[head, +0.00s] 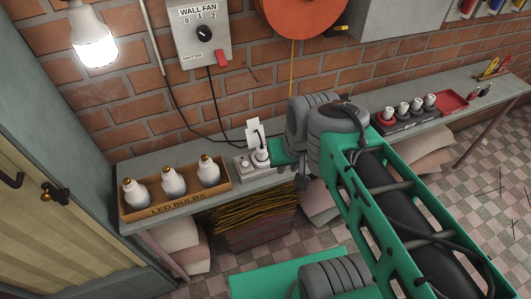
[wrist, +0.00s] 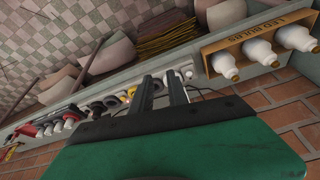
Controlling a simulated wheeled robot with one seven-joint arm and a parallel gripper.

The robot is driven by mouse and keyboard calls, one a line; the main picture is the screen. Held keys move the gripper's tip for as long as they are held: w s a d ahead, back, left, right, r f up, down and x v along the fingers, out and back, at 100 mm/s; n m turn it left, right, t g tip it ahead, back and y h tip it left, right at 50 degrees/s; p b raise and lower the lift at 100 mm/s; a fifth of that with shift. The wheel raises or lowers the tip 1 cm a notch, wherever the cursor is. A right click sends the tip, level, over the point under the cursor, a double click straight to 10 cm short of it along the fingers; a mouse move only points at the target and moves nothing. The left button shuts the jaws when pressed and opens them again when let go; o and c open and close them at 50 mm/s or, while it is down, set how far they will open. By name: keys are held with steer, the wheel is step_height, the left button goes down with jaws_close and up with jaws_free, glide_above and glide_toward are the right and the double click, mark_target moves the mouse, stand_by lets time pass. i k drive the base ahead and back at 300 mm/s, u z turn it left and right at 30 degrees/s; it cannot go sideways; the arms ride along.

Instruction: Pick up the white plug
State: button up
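The white plug (head: 261,156) stands upright at the right end of a white power strip (head: 243,168) on the shelf. A dark cord rises from it. My gripper (wrist: 161,82) shows in the wrist view as two dark fingers spread apart. A small pale shape between the fingers may be the plug, but it is too small to be sure. The strip's end (wrist: 188,74) shows just right of the fingers. In the head view the green gripper body (head: 284,151) is just right of the plug, and its fingertips are hard to make out.
A box of LED bulbs (head: 176,203) stands left of the strip. A white card (head: 254,129) stands behind the plug near the brick wall. A wall fan switch (head: 203,34) hangs above. A dark rack of white-topped items (head: 404,122) and a red tray (head: 451,102) lie farther right.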

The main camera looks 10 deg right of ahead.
mark_target(261, 155)
steer(key=z, duration=1.4)
steer(key=i, duration=0.85)
steer(key=u, duration=4.35)
